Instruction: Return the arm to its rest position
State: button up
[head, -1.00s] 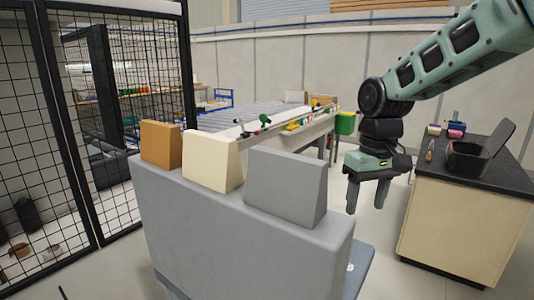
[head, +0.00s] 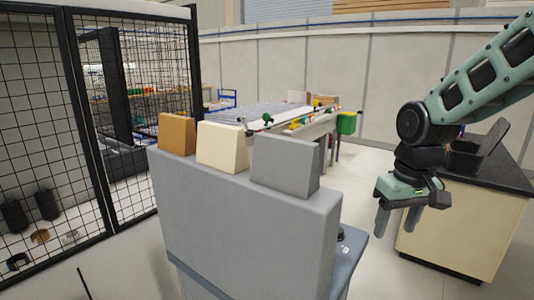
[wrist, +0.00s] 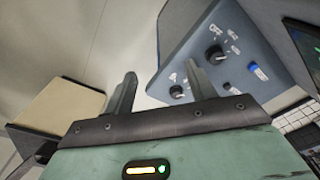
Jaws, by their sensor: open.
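My gripper (head: 397,219) hangs from my green arm at the right of the head view, fingers pointing down. It is open and nothing shows between its fingers. In the wrist view the two fingers (wrist: 157,95) stand apart, with pale floor between them. The gripper is in the air, right of the grey machine (head: 245,225) and in front of the cream cabinet (head: 465,225) with the dark top.
Brown (head: 177,133), cream (head: 222,147) and grey (head: 286,162) blocks top the machine. Its blue-grey panel (wrist: 215,45) with knobs is close to one finger in the wrist view. A mesh fence (head: 50,130) stands left. A worktable (head: 310,130) stands behind. Floor between machine and cabinet is free.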

jog(key=s+d+f+m+t, duration=0.2)
jog(key=s+d+f, duration=0.4)
jog(key=s, duration=0.4)
jog(key=s+a+n+g+b, duration=0.1)
jog(key=s+a+n, duration=0.2)
jog(key=s+a, duration=0.3)
jog(key=s+a+r+n+g, duration=0.1)
jog(key=s+a+n+g, duration=0.1)
jog(key=s+a+n, duration=0.2)
jog(key=s+a, duration=0.3)
jog(key=a, duration=0.4)
jog(key=shift+s+a+r+n+b, duration=0.15)
jog(key=shift+a+r+n+b, duration=0.1)
jog(key=shift+n+b, duration=0.1)
